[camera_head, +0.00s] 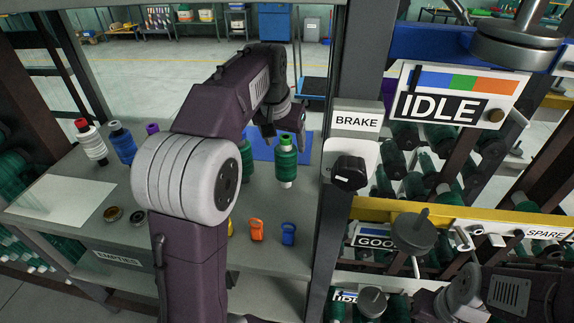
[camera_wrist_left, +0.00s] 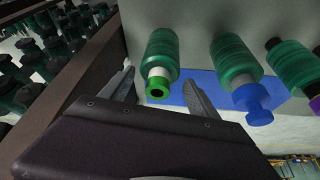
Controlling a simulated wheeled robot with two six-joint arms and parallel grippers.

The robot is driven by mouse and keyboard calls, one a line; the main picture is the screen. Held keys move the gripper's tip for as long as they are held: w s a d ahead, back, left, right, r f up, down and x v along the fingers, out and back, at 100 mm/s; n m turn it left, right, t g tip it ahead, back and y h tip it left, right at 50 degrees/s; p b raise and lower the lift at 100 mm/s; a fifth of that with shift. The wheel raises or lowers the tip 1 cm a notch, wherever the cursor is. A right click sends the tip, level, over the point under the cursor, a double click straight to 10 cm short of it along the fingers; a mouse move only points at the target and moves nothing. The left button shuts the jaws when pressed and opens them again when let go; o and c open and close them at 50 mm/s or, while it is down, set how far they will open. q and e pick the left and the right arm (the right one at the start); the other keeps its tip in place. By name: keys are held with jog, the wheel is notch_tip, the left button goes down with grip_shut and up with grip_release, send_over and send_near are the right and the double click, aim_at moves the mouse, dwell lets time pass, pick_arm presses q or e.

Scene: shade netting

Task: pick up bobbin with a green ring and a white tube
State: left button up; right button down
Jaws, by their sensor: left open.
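The bobbin with a green ring and a white tube (camera_head: 286,165) stands upright on the grey shelf, wound with dark green yarn. In the left wrist view its green yarn (camera_wrist_left: 162,48), white tube and bright green end ring show between the two fingers. My left gripper (camera_head: 284,122) is open, above and close to the bobbin's top in the head view. In the left wrist view the open fingers of the left gripper (camera_wrist_left: 159,75) lie on either side of the ring, and contact cannot be told.
A blue-ended bobbin (camera_wrist_left: 236,62) and another green bobbin (camera_wrist_left: 292,65) stand beside it. A dark post with a BRAKE box (camera_head: 355,120) rises right of the bobbin. Orange (camera_head: 257,229) and blue (camera_head: 288,233) clips lie near the shelf's front. More bobbins (camera_head: 91,143) stand left.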

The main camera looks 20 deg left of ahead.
pick_arm(q)
jog(key=b+x, duration=0.2)
jog(key=x, duration=0.3)
jog(key=shift+w, duration=0.1)
jog(key=shift+r, duration=0.15)
jog(key=c, duration=0.4)
grip_shut()
